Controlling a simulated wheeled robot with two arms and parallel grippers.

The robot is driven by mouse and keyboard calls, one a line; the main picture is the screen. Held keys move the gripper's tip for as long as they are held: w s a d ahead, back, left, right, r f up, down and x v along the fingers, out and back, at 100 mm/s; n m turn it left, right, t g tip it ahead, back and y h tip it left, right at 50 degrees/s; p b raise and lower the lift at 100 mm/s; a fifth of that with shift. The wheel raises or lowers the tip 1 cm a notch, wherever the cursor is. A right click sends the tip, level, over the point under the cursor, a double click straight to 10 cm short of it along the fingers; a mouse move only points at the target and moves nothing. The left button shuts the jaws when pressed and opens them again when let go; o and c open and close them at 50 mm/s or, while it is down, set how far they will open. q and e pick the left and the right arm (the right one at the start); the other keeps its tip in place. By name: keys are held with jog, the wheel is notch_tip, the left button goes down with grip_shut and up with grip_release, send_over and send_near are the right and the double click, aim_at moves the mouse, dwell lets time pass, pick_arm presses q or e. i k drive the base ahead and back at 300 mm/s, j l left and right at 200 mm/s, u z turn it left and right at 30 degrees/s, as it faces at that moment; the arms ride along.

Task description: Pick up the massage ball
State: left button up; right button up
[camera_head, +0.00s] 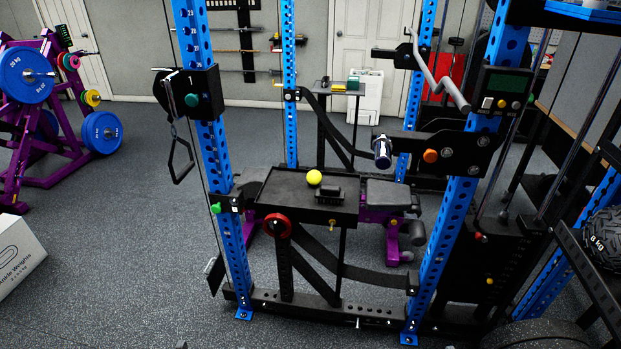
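A small yellow ball (314,177), which looks like the massage ball, rests on a black tray-like shelf (275,190) inside a blue power rack. A small black object (329,195) sits on the same shelf, just in front and to the right of the ball. Neither of my grippers shows in the head view.
The blue rack upright (210,150) stands left of the shelf, and another upright (445,240) stands right. A purple bench (385,212) is behind the shelf. A white box (18,258) lies at the left edge. The floor (130,260) left of the rack is clear.

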aim_at(313, 177)
jog(key=i+l+u, duration=0.1)
jog(key=i, duration=0.4)
jog(key=i+l+u, duration=0.1)
jog(key=i+l, duration=0.3)
jog(key=i+l+u, duration=0.15)
jog(key=i+l, duration=0.15)
jog(key=i, duration=0.3)
